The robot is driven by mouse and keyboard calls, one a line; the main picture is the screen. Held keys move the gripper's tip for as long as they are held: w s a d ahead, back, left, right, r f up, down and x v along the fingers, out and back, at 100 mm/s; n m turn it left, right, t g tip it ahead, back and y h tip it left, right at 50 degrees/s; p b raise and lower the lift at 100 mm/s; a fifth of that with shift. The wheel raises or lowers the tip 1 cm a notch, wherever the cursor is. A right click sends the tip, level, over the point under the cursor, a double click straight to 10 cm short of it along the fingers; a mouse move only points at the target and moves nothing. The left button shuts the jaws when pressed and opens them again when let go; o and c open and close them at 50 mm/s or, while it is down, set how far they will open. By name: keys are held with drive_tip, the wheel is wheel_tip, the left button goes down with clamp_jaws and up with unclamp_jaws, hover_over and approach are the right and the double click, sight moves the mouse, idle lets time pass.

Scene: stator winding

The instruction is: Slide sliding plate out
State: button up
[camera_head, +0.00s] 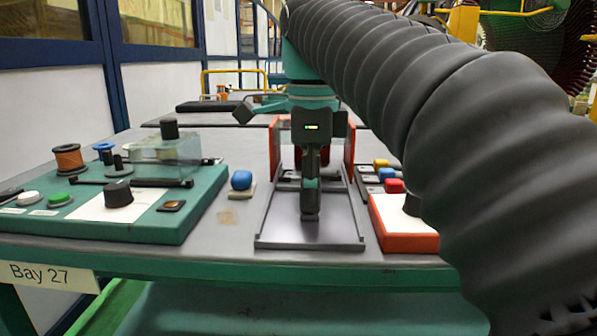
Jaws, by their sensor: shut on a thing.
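The sliding plate (285,228) is a flat grey plate between raised side rails. It lies on the table in the middle of the view, with its front end near the table's front edge. Its back end runs under a red-sided housing (349,150). My gripper (310,205) points down over the plate and is shut at the dark upright handle on it. The fingers hide most of the handle, and my gripper and wrist hide the middle of the housing.
Left of the plate are a blue knob (241,180) and a green panel (160,222) with knobs, a copper spool (69,158) and a clear cover. On the right are coloured buttons (388,174) and a red-edged box (402,240), partly behind my arm.

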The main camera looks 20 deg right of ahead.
drive_tip(key=shift+s+a+b, duration=0.1)
drive_tip(key=shift+s+a, duration=0.15)
drive_tip(key=shift+s, duration=0.5)
drive_tip(key=shift+s+a+b, duration=0.15)
drive_tip(key=shift+s+a, duration=0.1)
drive_tip(key=shift+s, duration=0.45)
drive_tip(key=shift+s+a+b, duration=0.1)
drive_tip(key=shift+s+a, duration=0.15)
drive_tip(key=shift+s, duration=0.5)
drive_tip(key=o, duration=0.8)
drive_tip(key=shift+o, duration=0.2)
drive_tip(key=shift+s, duration=0.1)
wheel_tip(320, 180, up, 6)
drive_tip(key=p, duration=0.6)
